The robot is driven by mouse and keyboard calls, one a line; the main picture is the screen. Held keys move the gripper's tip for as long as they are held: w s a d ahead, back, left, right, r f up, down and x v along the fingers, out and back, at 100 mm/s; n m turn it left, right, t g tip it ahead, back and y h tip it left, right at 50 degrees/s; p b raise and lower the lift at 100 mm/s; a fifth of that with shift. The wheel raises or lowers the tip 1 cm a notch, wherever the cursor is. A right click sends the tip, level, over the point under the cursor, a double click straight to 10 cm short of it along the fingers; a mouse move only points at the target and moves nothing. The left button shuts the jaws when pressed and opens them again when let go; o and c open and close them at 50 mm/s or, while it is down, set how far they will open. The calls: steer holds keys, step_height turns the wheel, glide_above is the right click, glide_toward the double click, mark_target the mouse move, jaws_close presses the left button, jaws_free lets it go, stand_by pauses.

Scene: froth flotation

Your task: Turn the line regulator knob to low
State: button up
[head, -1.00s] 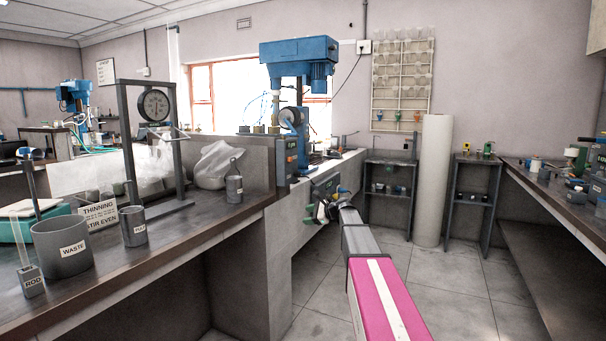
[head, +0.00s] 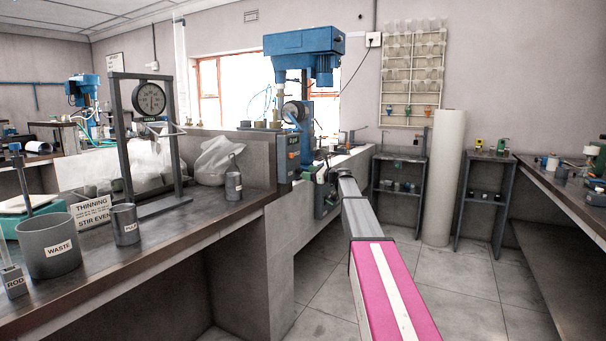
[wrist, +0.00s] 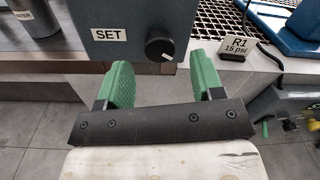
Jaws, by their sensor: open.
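In the wrist view a round black knob (wrist: 159,49) with a pale pointer mark sits on the face of a blue-grey box (wrist: 125,18). A SET label (wrist: 109,34) is left of the knob; no low mark is readable. My gripper (wrist: 163,76) is open, its green fingers apart on either side below the knob, empty and not visibly touching it. In the head view my gripper (head: 322,173) is small at the end of my outstretched arm, beside the bench front; the knob cannot be made out there.
An R1 15 psi sign (wrist: 236,48) stands right of the box, by a metal grating (wrist: 268,35). Green and dark fittings (wrist: 285,108) are lower right. A WATER cup (wrist: 36,15) is at left. In the head view a blue-topped machine (head: 303,45) stands above; the floor (head: 465,290) is clear.

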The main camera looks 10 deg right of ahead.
mark_target(300, 171)
steer(key=shift+x, duration=1.8)
steer(key=c, duration=0.9)
steer(key=n, duration=2.4)
steer(key=shift+r+g+y, duration=0.1)
steer(key=shift+g+y, duration=0.2)
steer(key=shift+y, duration=0.1)
steer(key=shift+n, duration=0.4)
